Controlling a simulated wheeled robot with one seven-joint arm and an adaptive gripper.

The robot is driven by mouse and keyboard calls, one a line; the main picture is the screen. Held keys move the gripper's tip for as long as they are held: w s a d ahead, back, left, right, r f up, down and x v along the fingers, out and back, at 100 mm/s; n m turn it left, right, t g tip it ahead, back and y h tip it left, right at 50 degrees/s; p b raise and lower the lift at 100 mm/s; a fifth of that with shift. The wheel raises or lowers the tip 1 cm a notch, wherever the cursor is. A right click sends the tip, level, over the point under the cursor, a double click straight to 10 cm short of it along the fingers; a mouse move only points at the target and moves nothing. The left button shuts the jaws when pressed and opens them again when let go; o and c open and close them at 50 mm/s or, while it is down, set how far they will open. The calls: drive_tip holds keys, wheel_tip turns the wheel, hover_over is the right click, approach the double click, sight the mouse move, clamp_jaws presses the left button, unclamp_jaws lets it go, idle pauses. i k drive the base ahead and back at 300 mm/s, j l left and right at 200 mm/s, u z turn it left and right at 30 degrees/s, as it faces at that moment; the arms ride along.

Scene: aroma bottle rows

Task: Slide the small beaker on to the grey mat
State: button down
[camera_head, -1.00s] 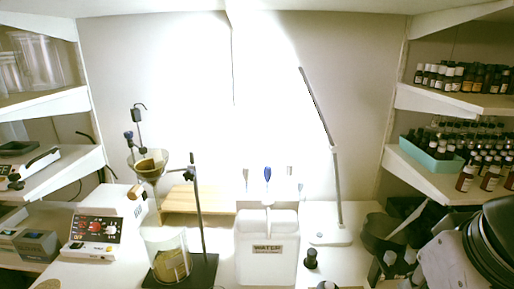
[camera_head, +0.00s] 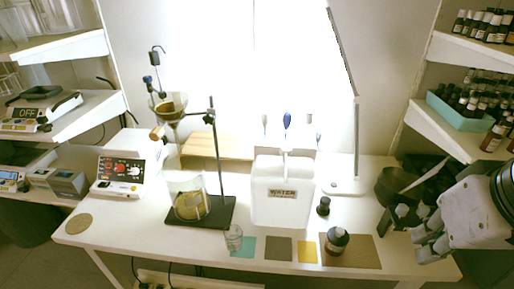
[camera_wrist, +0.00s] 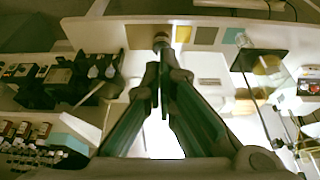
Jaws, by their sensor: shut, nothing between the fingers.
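The small beaker (camera_head: 233,238) is clear glass and stands upright near the front edge of the table, at the left end of the teal mat (camera_head: 247,249). I cannot tell if its base overlaps that mat. The grey mat (camera_head: 278,249) lies bare just right of the teal one. In the wrist view the beaker (camera_wrist: 242,40) and grey mat (camera_wrist: 207,35) show small at the top. My gripper (camera_head: 428,246) is at the right end of the table, far from the beaker. Its fingers (camera_wrist: 161,72) are shut and empty.
A yellow mat (camera_head: 308,252) and a brown mat (camera_head: 367,252) bearing a dark bottle (camera_head: 337,240) lie between the grey mat and my gripper. Behind stand a white water container (camera_head: 282,205), a small dark bottle (camera_head: 323,206) and a stand with a large beaker (camera_head: 187,196).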

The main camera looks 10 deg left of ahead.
sight(233, 233)
drive_tip(key=k+j+u, duration=0.1)
drive_tip(key=j, duration=0.25)
drive_tip(key=k+j+u, duration=0.1)
drive_tip(key=k+j, duration=0.15)
drive_tip(key=k+j+u, duration=0.1)
drive_tip(key=j, duration=0.35)
drive_tip(key=k+j+u, duration=0.15)
drive_tip(key=j, duration=0.2)
drive_tip(key=k+j+u, duration=0.1)
drive_tip(key=j, duration=0.3)
drive_tip(key=k, duration=0.1)
